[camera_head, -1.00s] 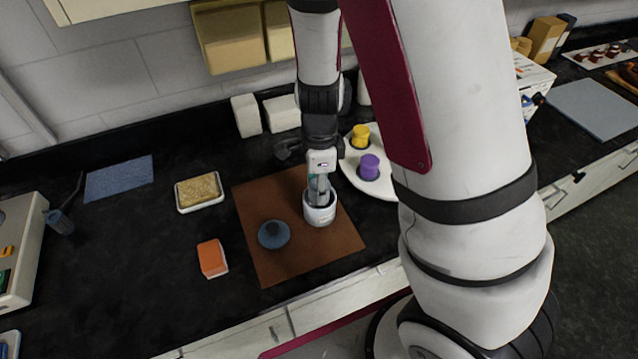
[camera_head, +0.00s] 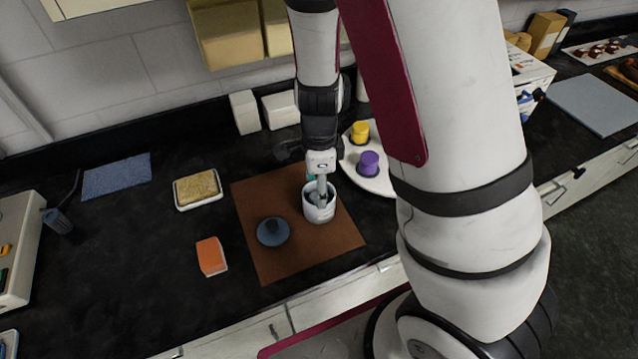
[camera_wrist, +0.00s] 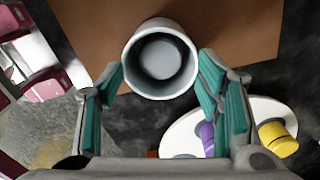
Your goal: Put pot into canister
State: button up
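The canister (camera_head: 320,212) is a white open cylinder standing upright on the brown mat. It also shows from above in the wrist view (camera_wrist: 133,84), with a dark inner wall and a pale grey round surface (camera_wrist: 160,60) inside. I cannot tell whether that surface is a pot's top or the canister's floor. My gripper (camera_wrist: 160,72) is open and empty, its teal-padded fingers apart over the canister; in the head view it (camera_head: 321,188) is at the canister's mouth. A purple pot (camera_head: 369,163) and a yellow pot (camera_head: 361,132) sit on a white rounded holder (camera_head: 378,186).
An orange block (camera_head: 211,256), a sponge on a white dish (camera_head: 198,189) and a blue cloth (camera_head: 117,176) lie farther left. The counter between them is clear.

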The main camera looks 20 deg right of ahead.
jog(key=shift+r, duration=0.1)
notch_tip(320, 180, up, 12)
jog(key=p, duration=0.2)
jog(key=s+r+n+t, duration=0.5)
jog(key=s+r+n, duration=1.1)
jog(key=r+n, duration=0.4)
jog(key=shift+s+n+t, duration=0.3)
jog(key=shift+n, duration=0.3)
jog(key=shift+w+f+b, duration=0.35)
jog(key=shift+w+f, duration=0.1)
